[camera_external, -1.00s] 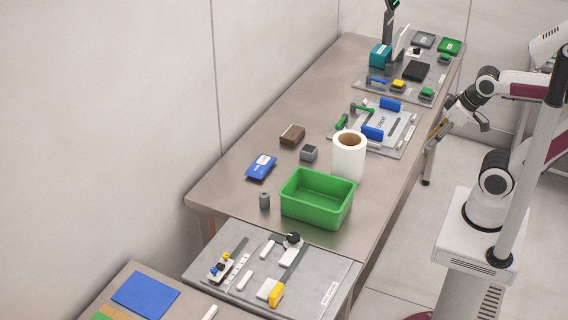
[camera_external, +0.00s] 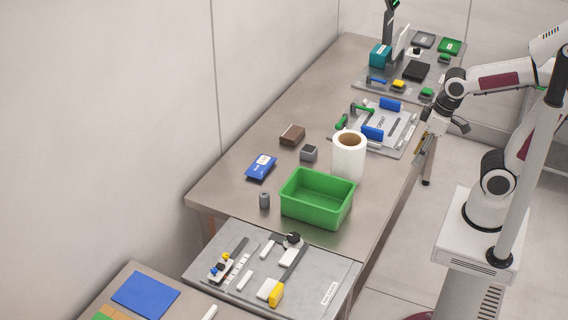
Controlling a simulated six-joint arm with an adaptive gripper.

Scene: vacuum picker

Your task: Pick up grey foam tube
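A small grey cylinder, which looks like the grey foam tube (camera_external: 264,201), stands upright on the table just left of the green bin (camera_external: 307,211). My gripper (camera_external: 421,160) is at the right edge of the table, beside the grey fixture board and well away from the tube. It points down and nothing shows in it. Its fingers are too small and dark to tell whether they are open or shut.
A white paper roll (camera_external: 348,158) stands behind the bin. A grey block (camera_external: 308,153), a brown block (camera_external: 292,135) and a blue packet (camera_external: 261,167) lie behind the tube. A fixture board (camera_external: 347,143) with blue and green parts lies farther back. Bare table (camera_external: 225,190) lies left of the tube.

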